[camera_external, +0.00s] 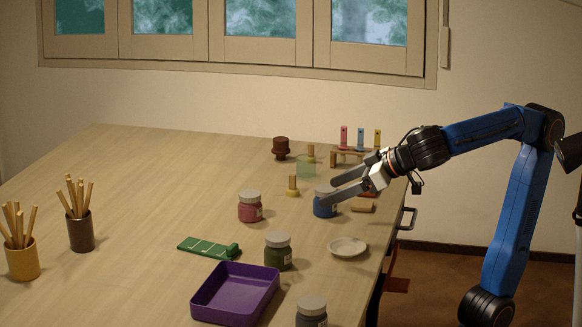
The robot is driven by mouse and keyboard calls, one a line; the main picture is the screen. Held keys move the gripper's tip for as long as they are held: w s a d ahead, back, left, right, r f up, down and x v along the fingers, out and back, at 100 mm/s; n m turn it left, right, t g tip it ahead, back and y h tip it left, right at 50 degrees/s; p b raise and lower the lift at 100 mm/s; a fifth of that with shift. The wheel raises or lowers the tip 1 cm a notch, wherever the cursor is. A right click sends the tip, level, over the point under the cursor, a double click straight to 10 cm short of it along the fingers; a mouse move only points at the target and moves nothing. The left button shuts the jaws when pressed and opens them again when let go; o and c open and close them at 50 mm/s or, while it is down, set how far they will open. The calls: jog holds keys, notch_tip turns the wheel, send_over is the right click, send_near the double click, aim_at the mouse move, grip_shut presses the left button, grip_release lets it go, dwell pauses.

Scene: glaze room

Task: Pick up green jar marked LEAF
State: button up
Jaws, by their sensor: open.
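A green jar (278,255) with a grey lid and a pale label stands upright on the table, just behind the purple tray; its label is too small to read. My gripper (327,194) reaches in from the right with its fingers at the blue jar (323,208), behind and to the right of the green jar. The fingers are open and partly cover the blue jar; I cannot tell whether they touch it. My gripper is apart from the green jar.
A purple tray (197,306), a dark jar (311,318) and a white dish (347,253) stand near the green jar. A red jar (250,211) and a green tool (208,248) lie further left. Stick-filled cups (81,234) stand far left. The left-middle table is clear.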

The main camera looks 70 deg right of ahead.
aim_at(263, 265)
jog(key=s+a+n+t+y, duration=0.2)
jog(key=a+y, duration=0.1)
jog(key=a, duration=1)
notch_tip(263, 265, down, 5)
jog(key=shift+a+r, duration=0.1)
jog(key=shift+w+f, duration=0.2)
jog(key=x, duration=1.6)
jog(key=shift+w+f, duration=0.25)
jog(key=shift+f, duration=0.05)
jog(key=c, duration=1.3)
